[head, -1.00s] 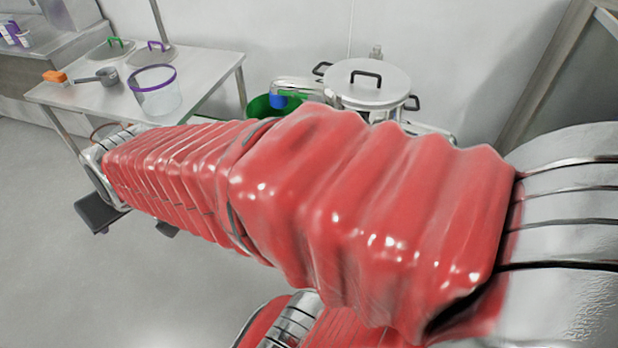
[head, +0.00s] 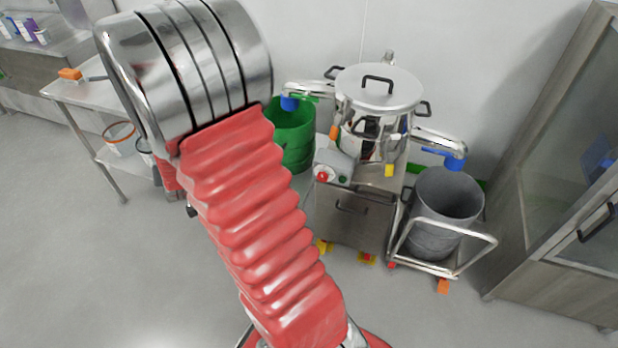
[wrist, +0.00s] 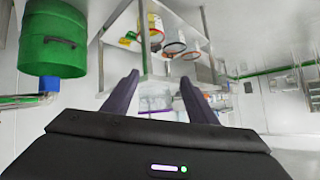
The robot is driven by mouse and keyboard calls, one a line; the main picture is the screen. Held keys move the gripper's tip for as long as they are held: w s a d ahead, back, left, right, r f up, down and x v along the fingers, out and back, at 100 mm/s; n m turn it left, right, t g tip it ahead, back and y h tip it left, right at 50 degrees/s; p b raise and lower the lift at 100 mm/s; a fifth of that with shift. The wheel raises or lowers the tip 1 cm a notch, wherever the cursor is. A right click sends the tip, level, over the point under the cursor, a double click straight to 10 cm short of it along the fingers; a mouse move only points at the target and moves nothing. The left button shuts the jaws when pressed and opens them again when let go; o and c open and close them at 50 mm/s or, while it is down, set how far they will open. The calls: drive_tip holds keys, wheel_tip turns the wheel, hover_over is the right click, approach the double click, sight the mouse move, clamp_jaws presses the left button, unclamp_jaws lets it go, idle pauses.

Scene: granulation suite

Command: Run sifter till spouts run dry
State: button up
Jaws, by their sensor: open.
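The steel sifter (head: 378,130) stands in the head view on a wheeled cabinet, its lid (head: 405,88) on. Its left spout (head: 308,88) has a blue end over a green bin (head: 292,138). Its right spout (head: 437,138), also blue-ended, points over a grey bin (head: 445,215). A grey control box (head: 333,163) with a red button (head: 322,177) and a green button (head: 342,180) sits at the front. I cannot tell whether powder is flowing. My gripper (wrist: 157,92) is open and empty in the wrist view; my arm hides most of it in the head view.
A steel table (head: 88,95) stands at left, partly behind my arm, with buckets below. A glass-fronted cabinet (head: 560,190) stands at right. The grey bin sits in a wheeled tubular frame (head: 480,240). The green bin (wrist: 58,40) shows inverted in the wrist view.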

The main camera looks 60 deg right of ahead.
drive_tip(key=s+d+f+m+g+h, duration=0.1)
drive_tip(key=s+d+f+m+h, duration=0.25)
drive_tip(key=d+f, duration=0.65)
drive_tip(key=m+g+h, duration=0.2)
drive_tip(key=g+h, duration=0.4)
drive_tip(key=h, duration=0.3)
approach(322, 178)
drive_tip(key=s+a, duration=0.1)
drive_tip(key=a, duration=0.5)
drive_tip(key=shift+d+r, duration=0.1)
drive_tip(key=shift+d, duration=0.1)
drive_tip(key=d, duration=0.4)
drive_tip(key=w+d, duration=0.1)
drive_tip(key=d, duration=0.4)
drive_tip(key=w+d, duration=0.1)
drive_tip(key=d, duration=0.3)
drive_tip(key=shift+w+d, duration=0.1)
drive_tip(key=shift+d, duration=0.25)
drive_tip(key=shift+c, duration=0.4)
